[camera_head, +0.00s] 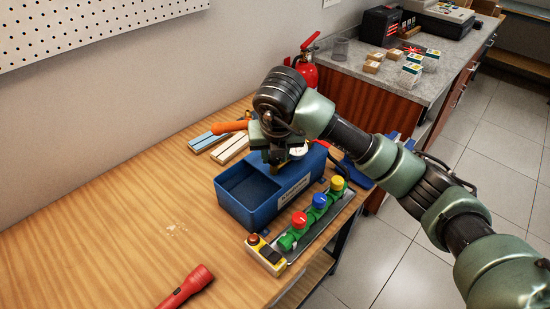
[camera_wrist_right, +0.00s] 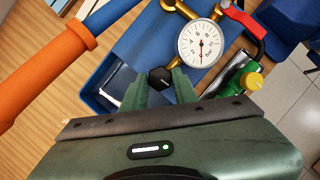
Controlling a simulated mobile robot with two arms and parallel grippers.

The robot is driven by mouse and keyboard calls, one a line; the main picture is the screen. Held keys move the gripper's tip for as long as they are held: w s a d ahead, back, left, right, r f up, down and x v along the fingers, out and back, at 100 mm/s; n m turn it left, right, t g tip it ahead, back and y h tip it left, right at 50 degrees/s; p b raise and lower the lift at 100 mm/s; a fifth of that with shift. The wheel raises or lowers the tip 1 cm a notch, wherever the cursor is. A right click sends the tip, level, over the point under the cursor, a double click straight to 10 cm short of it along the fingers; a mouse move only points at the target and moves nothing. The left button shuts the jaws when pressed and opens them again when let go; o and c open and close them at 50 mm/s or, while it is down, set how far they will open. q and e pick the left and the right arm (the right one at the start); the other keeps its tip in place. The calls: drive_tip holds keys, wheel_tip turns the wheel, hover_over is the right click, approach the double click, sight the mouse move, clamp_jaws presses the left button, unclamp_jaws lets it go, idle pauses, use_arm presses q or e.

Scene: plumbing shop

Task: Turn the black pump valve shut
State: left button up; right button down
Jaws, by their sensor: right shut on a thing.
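The blue test pump (camera_head: 226,203) stands on the wooden table; its blue tank (camera_wrist_right: 128,62) also shows in the right wrist view. The black pump valve (camera_wrist_right: 160,79) is a dark faceted knob between my right fingertips, near a white dial gauge (camera_wrist_right: 200,43). My right gripper (camera_head: 274,157) is over the pump and shut on this knob; in the wrist view the fingers (camera_wrist_right: 160,84) sit on both its sides. The arm hides the knob in the head view. The pump's orange handle grip (camera_head: 230,127) sticks out to the left. My left gripper is not in view.
A strip with red (camera_head: 299,219), blue (camera_head: 319,200) and yellow (camera_head: 337,183) valves lies along the pump's right side. A yellow switch box (camera_head: 265,255) and a red flashlight (camera_head: 187,287) are nearer. A red-handled lever (camera_wrist_right: 243,20) is beside the gauge. The table's left is mostly clear.

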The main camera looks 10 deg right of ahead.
drive_tip(key=shift+m, duration=0.3)
idle(0.4)
drive_tip(key=c, duration=1.1)
unclamp_jaws()
